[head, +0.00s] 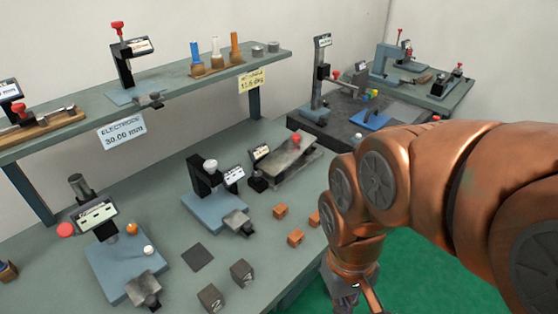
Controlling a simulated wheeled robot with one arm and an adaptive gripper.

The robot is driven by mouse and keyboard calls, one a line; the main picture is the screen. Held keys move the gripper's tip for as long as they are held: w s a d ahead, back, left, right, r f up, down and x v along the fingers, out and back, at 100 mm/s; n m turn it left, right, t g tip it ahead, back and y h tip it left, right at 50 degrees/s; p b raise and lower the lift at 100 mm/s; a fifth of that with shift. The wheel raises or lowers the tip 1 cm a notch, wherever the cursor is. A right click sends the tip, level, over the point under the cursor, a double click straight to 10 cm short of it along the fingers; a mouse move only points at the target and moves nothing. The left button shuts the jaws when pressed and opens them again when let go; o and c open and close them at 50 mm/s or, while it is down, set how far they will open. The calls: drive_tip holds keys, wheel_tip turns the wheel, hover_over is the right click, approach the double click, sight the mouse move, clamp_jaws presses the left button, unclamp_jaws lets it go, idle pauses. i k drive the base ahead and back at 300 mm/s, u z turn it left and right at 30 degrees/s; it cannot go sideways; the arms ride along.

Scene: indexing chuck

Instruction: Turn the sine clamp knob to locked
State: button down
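A tilted grey plate fixture (288,161), which looks like the sine fixture, stands on the bench at the middle. It has a red knob (297,138) at its upper edge and a small dark block with a sign (260,152) at its left end. The sign is too small to read, so I cannot tell which part is the clamp knob or how it is set. My gripper (352,297) is at the bottom edge, right of the bench and well apart from the fixture. It is partly cut off, and its fingers do not show clearly.
Several orange cubes (295,238) and two dark numbered blocks (242,272) lie on the front bench. Blue-based fixtures stand at left (120,265) and centre (215,208). A shelf (180,82) with fixtures overhangs the back. A dark plate (345,135) with instruments is behind my arm.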

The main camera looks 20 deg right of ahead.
sight(257, 174)
drive_tip(key=z, duration=1.2)
drive_tip(key=k, duration=0.75)
drive_tip(key=u, duration=0.95)
drive_tip(key=i, duration=0.5)
drive_tip(key=u, duration=0.05)
